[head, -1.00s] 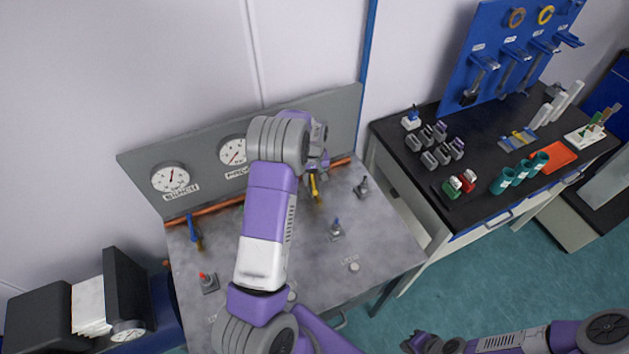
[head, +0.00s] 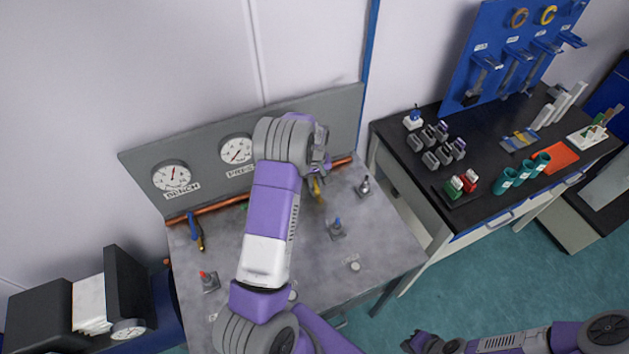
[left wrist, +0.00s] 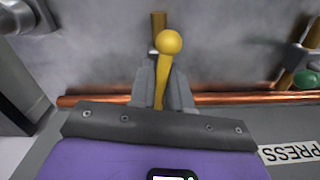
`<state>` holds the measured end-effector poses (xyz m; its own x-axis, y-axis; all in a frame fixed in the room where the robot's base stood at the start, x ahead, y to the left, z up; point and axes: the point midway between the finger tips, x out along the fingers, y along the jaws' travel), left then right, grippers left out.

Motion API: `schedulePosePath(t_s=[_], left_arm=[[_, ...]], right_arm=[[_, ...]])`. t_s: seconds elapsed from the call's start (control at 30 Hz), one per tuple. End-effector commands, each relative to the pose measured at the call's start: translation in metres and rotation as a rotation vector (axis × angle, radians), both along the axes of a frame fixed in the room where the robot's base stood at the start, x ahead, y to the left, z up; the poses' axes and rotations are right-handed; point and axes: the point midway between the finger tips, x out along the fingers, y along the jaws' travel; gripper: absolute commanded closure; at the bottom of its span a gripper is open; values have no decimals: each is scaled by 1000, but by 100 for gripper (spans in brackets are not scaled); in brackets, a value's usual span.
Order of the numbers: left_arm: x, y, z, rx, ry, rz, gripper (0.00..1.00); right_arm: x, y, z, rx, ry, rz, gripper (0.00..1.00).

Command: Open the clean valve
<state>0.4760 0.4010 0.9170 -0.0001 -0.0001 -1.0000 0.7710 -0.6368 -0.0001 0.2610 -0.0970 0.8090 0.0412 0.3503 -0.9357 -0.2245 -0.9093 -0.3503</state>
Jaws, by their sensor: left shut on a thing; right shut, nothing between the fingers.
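A yellow valve lever with a round ball end (left wrist: 169,42) stands in the left wrist view; it also shows in the head view (head: 317,188), partly hidden by my left gripper (head: 321,167). In the left wrist view my left gripper (left wrist: 161,88) is shut on this lever, one finger on each side of it. The valve sits at the right part of the copper pipe (left wrist: 85,99) along the bench back. I cannot read a label that names it the clean valve. My right gripper (head: 413,342) is shut and empty at the bottom edge, away from the bench.
A blue-handled valve (head: 194,226) is at the pipe's left end. A green knob (left wrist: 306,80) is near the label "PRESS". Several toggle switches stand on the grey bench top (head: 385,240). The gauge panel (head: 205,160) rises behind. A black-topped bench (head: 480,140) stands right.

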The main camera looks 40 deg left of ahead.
Motion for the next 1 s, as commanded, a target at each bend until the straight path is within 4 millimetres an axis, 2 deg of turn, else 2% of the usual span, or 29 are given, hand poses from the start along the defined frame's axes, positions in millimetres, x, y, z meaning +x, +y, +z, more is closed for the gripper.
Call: schedulePosePath(t_s=[0.23,0.57,0.6,0.7,1.0], left_arm=[[0,0,0,0,0,207,100],[0,0,0,0,0,232,100],[0,0,0,0,0,232,76],[0,0,0,0,0,230,62],[0,0,2,0,-1,228,62]], right_arm=[[0,0,-3,0,0,0,100],[0,0,-3,0,0,0,100],[0,0,-3,0,0,0,100],[0,0,-3,0,0,0,100],[0,0,-3,0,0,0,100]])
